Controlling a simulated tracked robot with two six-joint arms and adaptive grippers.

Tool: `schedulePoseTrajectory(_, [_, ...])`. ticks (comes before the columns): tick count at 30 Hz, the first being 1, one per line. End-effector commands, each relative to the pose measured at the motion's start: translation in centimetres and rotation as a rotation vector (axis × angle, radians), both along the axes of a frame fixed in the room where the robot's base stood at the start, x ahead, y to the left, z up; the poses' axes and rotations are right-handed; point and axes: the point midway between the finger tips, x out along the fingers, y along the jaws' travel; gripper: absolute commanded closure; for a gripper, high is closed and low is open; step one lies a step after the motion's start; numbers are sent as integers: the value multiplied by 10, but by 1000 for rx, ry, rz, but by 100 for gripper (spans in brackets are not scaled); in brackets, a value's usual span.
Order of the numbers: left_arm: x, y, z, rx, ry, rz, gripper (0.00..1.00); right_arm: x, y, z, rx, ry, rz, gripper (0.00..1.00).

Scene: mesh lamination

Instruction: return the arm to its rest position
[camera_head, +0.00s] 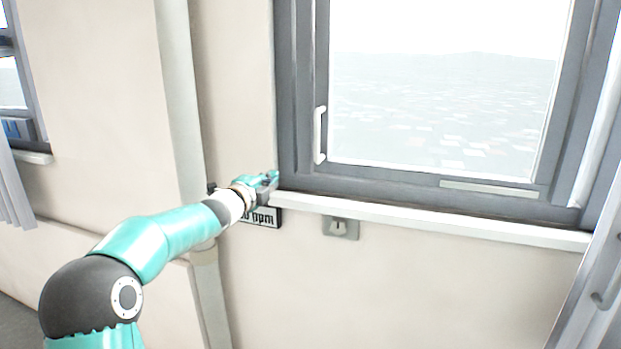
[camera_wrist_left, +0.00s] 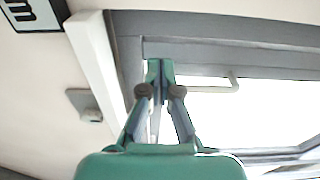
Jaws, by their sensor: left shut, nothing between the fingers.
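My left arm comes in from the lower left in the head view. Its left gripper (camera_head: 272,180) is at the left end of the white window sill, in front of the lower left corner of the grey window frame. In the left wrist view the gripper (camera_wrist_left: 160,70) has its fingertips together with nothing between them. The window frame (camera_wrist_left: 210,55) and its white handle (camera_wrist_left: 222,84) lie behind the fingertips. Whether the fingers touch the frame or sill, I cannot tell. My right gripper is not in view.
A window with a white handle (camera_head: 319,135) is beside the gripper. The white sill (camera_head: 430,222) runs right. A ppm sign (camera_head: 268,217) and a small wall plate (camera_head: 340,228) sit below it. A vertical pipe (camera_head: 180,100) is at left, with bare wall (camera_head: 400,290) below.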

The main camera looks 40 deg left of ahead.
Motion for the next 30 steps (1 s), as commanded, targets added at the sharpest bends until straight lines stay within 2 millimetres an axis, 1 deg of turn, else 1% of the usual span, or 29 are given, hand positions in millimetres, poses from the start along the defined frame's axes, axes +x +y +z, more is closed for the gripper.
schedulePoseTrajectory(4, [-2, 0, -2, -5, 2, -2, 100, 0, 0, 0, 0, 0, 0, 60])
schedulePoseTrajectory(6, [1, -3, -9, -25, 5, -7, 100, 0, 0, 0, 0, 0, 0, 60])
schedulePoseTrajectory(8, [6, -7, -20, -62, 12, -14, 100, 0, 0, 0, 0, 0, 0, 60])
schedulePoseTrajectory(11, [18, -23, -55, -171, 34, -35, 100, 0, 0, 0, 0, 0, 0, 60])
schedulePoseTrajectory(14, [33, -50, -105, -336, 72, -57, 100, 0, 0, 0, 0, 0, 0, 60])
schedulePoseTrajectory(15, [38, -64, -129, -413, 93, -64, 100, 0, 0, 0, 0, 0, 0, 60])
schedulePoseTrajectory(17, [44, -88, -166, -534, 128, -70, 100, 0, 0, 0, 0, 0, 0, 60])
schedulePoseTrajectory(18, [46, -104, -191, -616, 156, -70, 100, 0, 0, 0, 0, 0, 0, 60])
schedulePoseTrajectory(20, [47, -131, -227, -736, 198, -64, 100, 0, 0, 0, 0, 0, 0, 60])
schedulePoseTrajectory(21, [46, -149, -252, -815, 229, -56, 100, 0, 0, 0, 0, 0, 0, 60])
schedulePoseTrajectory(23, [41, -178, -287, -934, 280, -38, 100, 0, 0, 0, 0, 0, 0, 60])
schedulePoseTrajectory(24, [36, -198, -310, -1010, 317, -21, 100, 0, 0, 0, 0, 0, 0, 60])
schedulePoseTrajectory(26, [25, -228, -344, -1122, 376, 13, 100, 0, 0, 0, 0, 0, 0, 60])
schedulePoseTrajectory(27, [16, -248, -365, -1193, 416, 39, 100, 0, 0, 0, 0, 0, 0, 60])
schedulePoseTrajectory(29, [-1, -279, -396, -1295, 481, 89, 100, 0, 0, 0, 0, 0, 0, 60])
schedulePoseTrajectory(30, [-15, -298, -415, -1359, 525, 127, 100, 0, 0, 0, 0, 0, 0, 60])
